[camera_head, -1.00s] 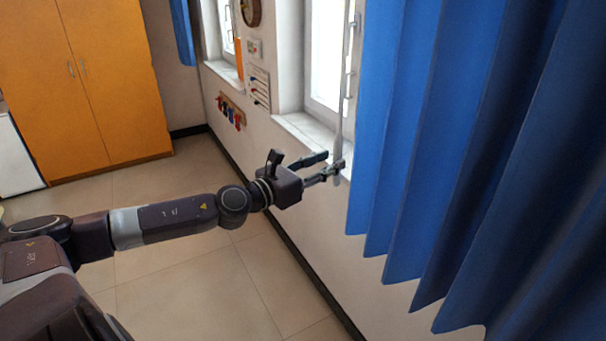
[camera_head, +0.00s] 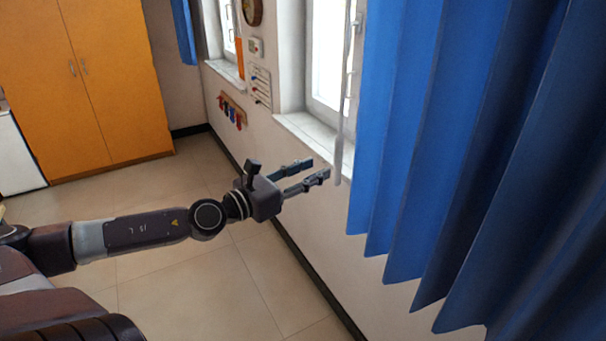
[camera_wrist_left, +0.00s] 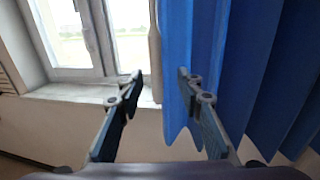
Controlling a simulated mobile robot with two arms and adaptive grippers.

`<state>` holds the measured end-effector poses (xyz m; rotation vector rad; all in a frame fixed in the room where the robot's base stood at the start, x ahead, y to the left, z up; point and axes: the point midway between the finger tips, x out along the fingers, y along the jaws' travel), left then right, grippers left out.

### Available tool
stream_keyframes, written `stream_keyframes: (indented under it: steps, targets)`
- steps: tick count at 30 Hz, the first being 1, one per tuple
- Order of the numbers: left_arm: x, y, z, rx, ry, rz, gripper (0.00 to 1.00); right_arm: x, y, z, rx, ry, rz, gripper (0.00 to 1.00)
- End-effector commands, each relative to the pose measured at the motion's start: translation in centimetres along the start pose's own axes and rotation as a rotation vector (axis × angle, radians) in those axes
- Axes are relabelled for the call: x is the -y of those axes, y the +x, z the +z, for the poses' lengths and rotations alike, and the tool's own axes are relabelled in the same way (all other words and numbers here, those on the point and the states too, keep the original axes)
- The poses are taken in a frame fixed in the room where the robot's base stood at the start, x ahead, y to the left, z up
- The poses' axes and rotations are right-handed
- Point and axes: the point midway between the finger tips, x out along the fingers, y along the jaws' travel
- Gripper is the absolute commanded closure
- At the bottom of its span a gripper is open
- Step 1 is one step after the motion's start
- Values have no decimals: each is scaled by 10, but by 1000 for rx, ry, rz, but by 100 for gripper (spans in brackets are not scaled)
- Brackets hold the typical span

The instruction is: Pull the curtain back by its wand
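The blue curtain (camera_head: 420,130) hangs in folds on the right side of the head view, and it also fills the right of the left wrist view (camera_wrist_left: 225,60). Its thin grey wand (camera_head: 342,130) hangs almost straight down along the curtain's left edge, in front of the window. In the left wrist view a pale upright strip that looks like the wand (camera_wrist_left: 155,50) stands beyond the gap between the fingers. My left gripper (camera_head: 319,168) is open and empty, just left of the wand's lower end and apart from it. My right gripper is not in view.
A window with a sill (camera_head: 310,132) is behind the wand. Small hooks with hanging items (camera_head: 232,112) and a panel (camera_head: 261,87) are on the wall farther left. An orange cabinet (camera_head: 95,100) stands at the back left. The tiled floor (camera_head: 215,285) is clear.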

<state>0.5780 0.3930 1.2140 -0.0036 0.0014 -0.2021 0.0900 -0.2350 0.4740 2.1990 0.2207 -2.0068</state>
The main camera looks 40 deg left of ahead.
Motion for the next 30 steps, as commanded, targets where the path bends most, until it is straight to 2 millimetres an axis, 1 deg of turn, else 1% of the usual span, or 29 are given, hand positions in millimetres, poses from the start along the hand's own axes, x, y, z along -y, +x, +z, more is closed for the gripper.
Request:
stream_keyframes:
  steps: [3,9,30]
  targets:
    - [0,-11,-2,-2,-5,2,66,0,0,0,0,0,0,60]
    - [-1,-21,0,-1,1,2,66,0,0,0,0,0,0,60]
    - [-1,-22,1,-1,4,2,66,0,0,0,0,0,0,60]
